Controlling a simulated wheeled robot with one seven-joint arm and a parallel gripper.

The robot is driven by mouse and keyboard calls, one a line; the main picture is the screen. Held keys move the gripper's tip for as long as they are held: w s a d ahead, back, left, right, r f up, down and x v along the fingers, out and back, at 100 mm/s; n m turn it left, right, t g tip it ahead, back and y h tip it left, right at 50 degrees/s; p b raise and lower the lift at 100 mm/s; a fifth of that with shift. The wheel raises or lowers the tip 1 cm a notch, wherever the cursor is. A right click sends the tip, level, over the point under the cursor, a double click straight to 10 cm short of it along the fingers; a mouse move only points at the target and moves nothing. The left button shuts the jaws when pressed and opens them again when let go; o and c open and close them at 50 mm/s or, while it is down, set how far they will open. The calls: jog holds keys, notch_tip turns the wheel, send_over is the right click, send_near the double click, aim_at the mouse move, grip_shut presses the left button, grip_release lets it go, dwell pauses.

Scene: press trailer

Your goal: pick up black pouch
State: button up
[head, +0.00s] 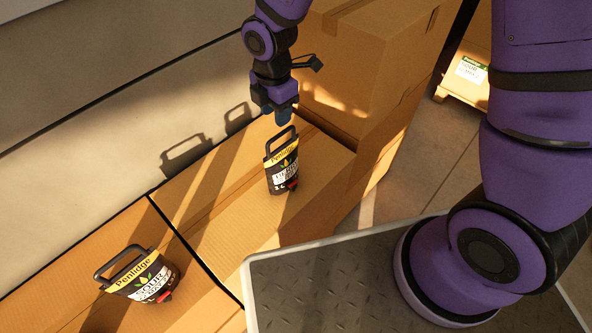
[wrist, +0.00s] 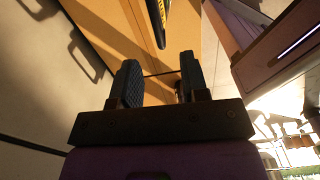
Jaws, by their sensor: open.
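A black pouch (head: 281,176) with a yellow and white label and a loop handle on top stands upright on a cardboard box, near the middle of the head view. A second, similar black pouch (head: 143,280) with a handle stands on another box at lower left. My gripper (head: 283,114) is just above the handle of the middle pouch. Its two fingers are apart with nothing between them in the wrist view (wrist: 159,67). A dark edge with yellow, seemingly part of a pouch (wrist: 157,22), shows at the top of the wrist view, beyond the fingertips.
A taller cardboard box (head: 365,65) stands close behind and right of my gripper. A pale panelled wall (head: 90,110) runs along the left.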

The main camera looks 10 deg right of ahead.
aim_at(277, 138)
jog(key=shift+s+f, duration=0.1)
jog(key=shift+f, duration=0.7)
notch_tip(277, 138, down, 4)
jog(key=shift+f, duration=0.15)
jog(key=shift+w+f, duration=0.2)
jog(key=shift+f, duration=1.25)
jog(key=shift+w+f, duration=0.15)
jog(key=shift+f, duration=1.25)
jog(key=shift+c, duration=0.2)
grip_shut()
